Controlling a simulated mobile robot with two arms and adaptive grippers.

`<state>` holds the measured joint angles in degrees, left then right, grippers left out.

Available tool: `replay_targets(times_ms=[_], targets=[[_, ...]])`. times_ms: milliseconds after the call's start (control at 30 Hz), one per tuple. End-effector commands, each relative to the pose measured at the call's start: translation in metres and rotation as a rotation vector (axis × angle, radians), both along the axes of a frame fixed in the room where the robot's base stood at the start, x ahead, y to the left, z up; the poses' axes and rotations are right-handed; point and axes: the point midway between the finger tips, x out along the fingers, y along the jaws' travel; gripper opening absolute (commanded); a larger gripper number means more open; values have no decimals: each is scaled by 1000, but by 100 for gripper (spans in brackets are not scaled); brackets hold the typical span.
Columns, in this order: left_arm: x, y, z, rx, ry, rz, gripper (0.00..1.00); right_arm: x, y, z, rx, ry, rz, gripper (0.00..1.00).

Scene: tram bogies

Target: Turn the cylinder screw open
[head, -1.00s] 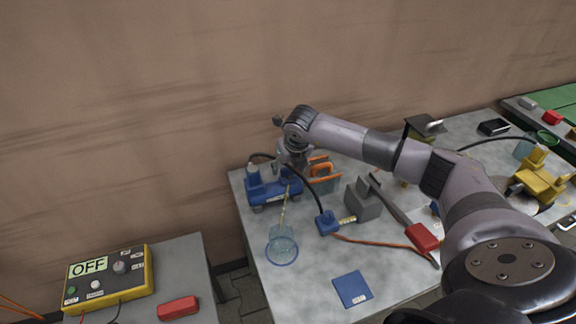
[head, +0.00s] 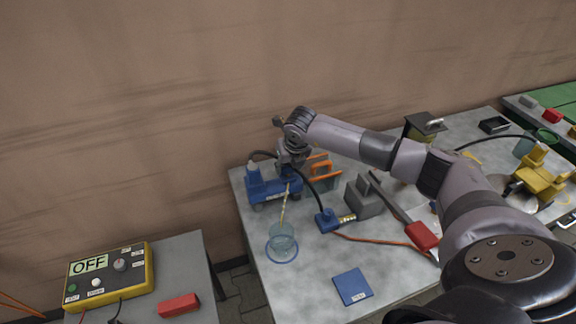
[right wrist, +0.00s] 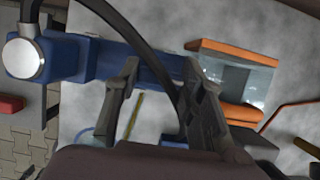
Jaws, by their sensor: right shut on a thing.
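The blue cylinder unit (head: 262,188) sits at the left back of the grey table. A silver round cap (right wrist: 23,60) tops its left end in the right wrist view. My right gripper (head: 290,172) reaches down onto the right end of the blue unit. In the right wrist view its two fingers (right wrist: 162,68) straddle the blue body, with the black hose (right wrist: 172,85) passing across between them. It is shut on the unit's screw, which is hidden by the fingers. My left gripper is not in view.
An orange-handled clear container (head: 325,178) stands close right of the gripper. A glass cup (head: 283,240) with a stick in it stands in front. A grey block (head: 362,200) and red-handled lever (head: 421,235) lie to the right. The control box (head: 110,275) reads OFF.

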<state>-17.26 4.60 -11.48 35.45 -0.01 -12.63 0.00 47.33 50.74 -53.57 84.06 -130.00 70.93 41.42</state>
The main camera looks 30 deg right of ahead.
Motion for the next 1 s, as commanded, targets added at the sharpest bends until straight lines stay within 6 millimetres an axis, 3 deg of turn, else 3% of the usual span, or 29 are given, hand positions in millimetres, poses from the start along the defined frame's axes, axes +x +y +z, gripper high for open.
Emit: replay_targets(times_ms=[167,567,1000], targets=[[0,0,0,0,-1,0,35,0,0,0,1,0,0,9],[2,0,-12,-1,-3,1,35,0,-1,-2,0,-1,81,9],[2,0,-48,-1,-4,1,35,1,-2,-3,0,-4,447,9]])
